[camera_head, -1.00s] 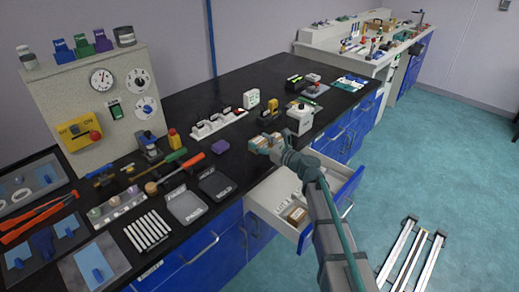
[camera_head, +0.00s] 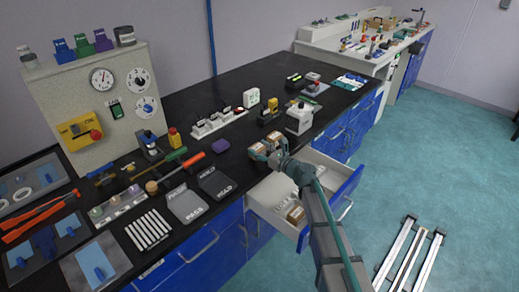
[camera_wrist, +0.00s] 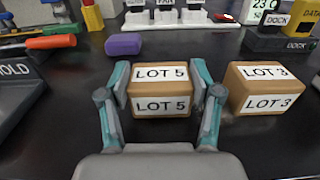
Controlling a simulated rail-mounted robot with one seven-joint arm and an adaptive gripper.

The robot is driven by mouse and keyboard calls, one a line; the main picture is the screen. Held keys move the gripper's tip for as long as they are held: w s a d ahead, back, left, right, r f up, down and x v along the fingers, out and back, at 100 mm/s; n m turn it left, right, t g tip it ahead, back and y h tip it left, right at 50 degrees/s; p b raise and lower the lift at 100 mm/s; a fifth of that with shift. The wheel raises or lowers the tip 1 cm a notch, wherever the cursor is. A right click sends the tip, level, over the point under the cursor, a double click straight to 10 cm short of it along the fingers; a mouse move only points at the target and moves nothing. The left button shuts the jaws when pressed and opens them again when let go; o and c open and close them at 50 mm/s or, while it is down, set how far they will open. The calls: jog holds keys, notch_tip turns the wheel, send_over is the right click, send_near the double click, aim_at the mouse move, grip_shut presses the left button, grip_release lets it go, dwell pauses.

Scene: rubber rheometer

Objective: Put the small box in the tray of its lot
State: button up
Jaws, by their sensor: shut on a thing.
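A small brown box labelled LOT 5 (camera_wrist: 161,92) sits between the two fingers of my gripper (camera_wrist: 160,85) in the wrist view. The fingers press on its left and right sides. In the head view my gripper (camera_head: 267,152) is at the front edge of the black bench, with the LOT 5 box (camera_head: 257,149) in it. I cannot tell whether the box touches the bench top. A matching box labelled LOT 3 (camera_wrist: 265,88) stands just right of it, apart from the fingers. A dark tray marked HOLD (camera_head: 216,183) lies left of my gripper, beside a grey tray (camera_head: 187,204).
A purple block (camera_head: 221,146) and a white rack (camera_head: 218,122) stand behind my gripper. A white device (camera_head: 299,118) stands to the right. Some bare bench lies between gripper and HOLD tray.

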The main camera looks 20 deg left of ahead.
jog(key=o, duration=1.2)
jog(key=b+v, duration=0.1)
jog(key=v, duration=0.9)
jog(key=shift+s+a+f+b, duration=0.1)
jog(key=shift+s+f+b, duration=0.1)
jog(key=shift+b, duration=0.15)
jog(key=shift+s+d, duration=0.1)
jog(key=shift+d, duration=0.3)
jog(key=shift+c, duration=0.8)
